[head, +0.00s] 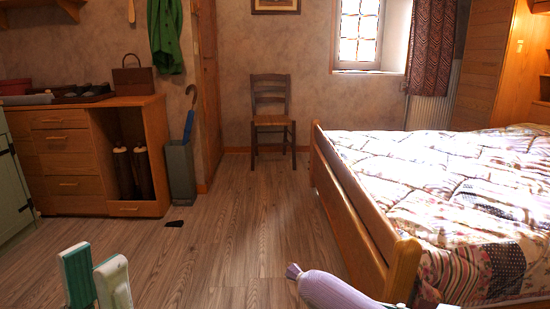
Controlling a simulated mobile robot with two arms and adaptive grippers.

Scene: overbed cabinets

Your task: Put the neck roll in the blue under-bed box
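The neck roll (335,291) is a lilac, bolster-shaped cushion with a gathered knob at its end. It shows at the bottom edge, in front of the bed's foot corner, and its lower part is cut off. My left gripper (97,279) is at the bottom left, fingers pointing up with a gap between them, empty and well apart from the neck roll. Only pale slivers show at the bottom edge right of the roll; they may be my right gripper, and I cannot tell whether it holds the roll. I see no blue under-bed box.
A wooden bed (354,213) with a patchwork quilt (440,185) fills the right side. A wooden dresser (64,160) and a grey umbrella stand (180,174) stand at the left. A chair (271,120) is at the back wall. A small dark object (174,223) lies on otherwise clear floor.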

